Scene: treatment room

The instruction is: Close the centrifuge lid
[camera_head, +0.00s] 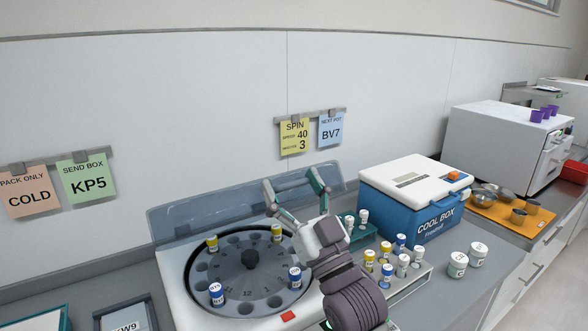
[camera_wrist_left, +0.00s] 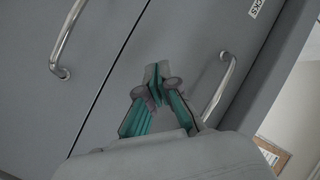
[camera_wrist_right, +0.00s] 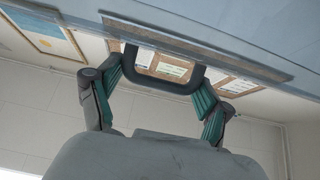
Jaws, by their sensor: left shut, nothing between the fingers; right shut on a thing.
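The centrifuge (camera_head: 172,275) is a white unit with a round dark rotor (camera_head: 252,291). Vials stand in some rotor slots, two with yellow caps and two with blue-marked labels. Its translucent blue-grey lid (camera_head: 185,216) is open, raised behind the rotor. My right gripper (camera_head: 293,184) is at the lid's upper front part, its fingers wide apart. In the right wrist view, the right gripper (camera_wrist_right: 162,72) is shut across a dark handle (camera_wrist_right: 160,82) on the lid (camera_wrist_right: 225,28). My left gripper (camera_wrist_left: 154,82) is shut and empty in front of grey cabinet doors; the head view does not show it.
A blue and white cool box (camera_head: 400,204) stands right of the centrifuge. A vial rack (camera_head: 408,289) and loose white jars (camera_head: 458,263) are at the front right. Trays (camera_head: 125,312) lie at the front left. My right forearm passes over the centrifuge's right side.

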